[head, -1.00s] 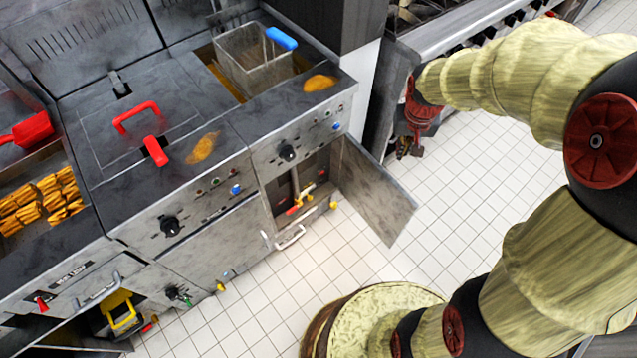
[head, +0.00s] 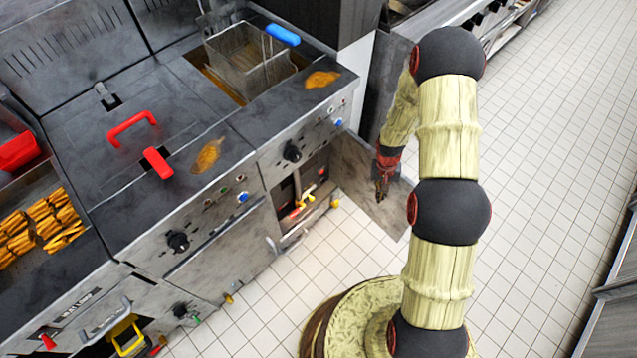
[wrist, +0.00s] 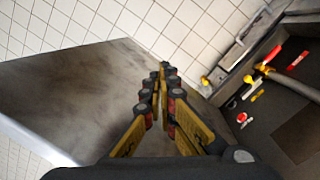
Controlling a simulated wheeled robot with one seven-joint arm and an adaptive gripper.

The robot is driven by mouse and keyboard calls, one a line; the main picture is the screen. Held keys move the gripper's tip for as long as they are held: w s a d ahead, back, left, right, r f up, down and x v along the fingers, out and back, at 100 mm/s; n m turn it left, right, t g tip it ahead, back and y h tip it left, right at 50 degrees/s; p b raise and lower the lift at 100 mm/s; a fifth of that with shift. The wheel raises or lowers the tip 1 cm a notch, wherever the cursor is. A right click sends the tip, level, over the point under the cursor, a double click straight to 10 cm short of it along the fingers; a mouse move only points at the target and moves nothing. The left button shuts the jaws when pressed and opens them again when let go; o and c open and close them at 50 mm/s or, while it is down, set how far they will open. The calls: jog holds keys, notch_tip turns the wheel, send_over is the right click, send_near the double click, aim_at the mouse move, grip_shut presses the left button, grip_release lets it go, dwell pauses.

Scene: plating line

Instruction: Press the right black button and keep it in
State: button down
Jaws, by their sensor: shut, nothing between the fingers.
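Two round black controls sit on the fryer's front panels. The right black button (head: 292,152) is a dark knob-like disc on the panel above the open cabinet. The left one (head: 178,241) is lower, on the neighbouring panel. My gripper (head: 381,190) hangs in front of the open cabinet door, right of and below the right black button, well apart from it. In the wrist view my gripper (wrist: 162,68) is shut and empty, its fingertips together. The black buttons do not show in the wrist view.
The open cabinet door (head: 366,183) juts out just behind my gripper; it also fills the left of the wrist view (wrist: 75,85). Pipes with red and yellow handles (head: 304,202) show inside the cabinet. A fry basket with a blue handle (head: 283,35) stands above. Tiled floor lies clear.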

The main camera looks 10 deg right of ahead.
aim_at(322, 181)
notch_tip(322, 181, down, 28)
jog(key=a+m+t+b, duration=0.1)
jog(key=m+t, duration=0.1)
jog(key=m, duration=0.1)
jog(key=w+a+f+m+t+y, duration=0.3)
jog(key=w+a+f+m+t, duration=0.15)
jog(key=w+f+t, duration=0.45)
jog(key=w+a+r+m+t+y, duration=0.1)
jog(key=w+a+r+m+t, duration=0.1)
jog(key=w+r, duration=0.4)
jog(key=shift+w+a+r+m+t+y+b, duration=0.3)
jog(key=shift+r+m+t+b, duration=0.2)
jog(key=shift+m, duration=0.55)
jog(key=shift+w, duration=0.2)
jog(key=shift+w+a+f+b, duration=0.1)
jog(key=shift+w+a, duration=0.75)
jog(key=shift+w, duration=0.3)
jog(key=shift+w+a+r+b, duration=0.1)
jog(key=shift+w+a, duration=0.75)
jog(key=shift+w, duration=0.3)
jog(key=shift+w+a+f+b, duration=0.1)
jog(key=shift+w+a, duration=0.75)
jog(key=shift+w, duration=0.3)
jog(key=shift+w+a, duration=0.2)
jog(key=shift+w, duration=0.15)
